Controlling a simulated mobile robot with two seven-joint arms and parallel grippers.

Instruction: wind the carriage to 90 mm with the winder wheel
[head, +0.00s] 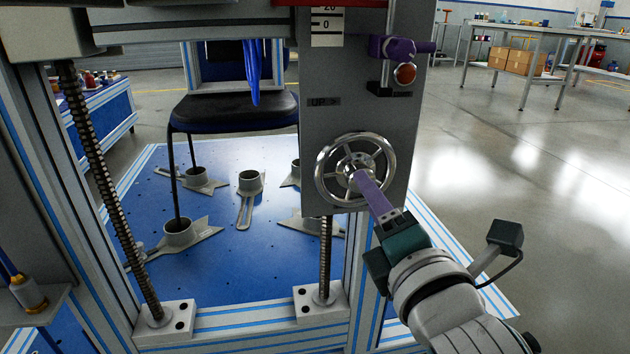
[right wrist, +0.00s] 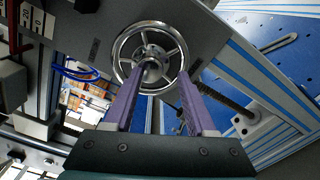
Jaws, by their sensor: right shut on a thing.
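The winder wheel (head: 355,171) is a spoked metal handwheel on the grey panel (head: 325,118) of the rig, below an "UP" label with an arrow. My right gripper (head: 361,180) reaches it from the lower right, its purple fingers shut on the wheel near its hub. The wheel (right wrist: 120,52) also shows in the right wrist view, between my fingers; the exact contact is hard to see. A scale (head: 327,27) above shows 0 and 20; its upper part is out of view, and I cannot read the carriage position. My left gripper is not in view.
A dark chair (head: 235,108) stands inside the frame over the blue base plate (head: 260,265). Threaded screws (head: 110,195) stand at both sides.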

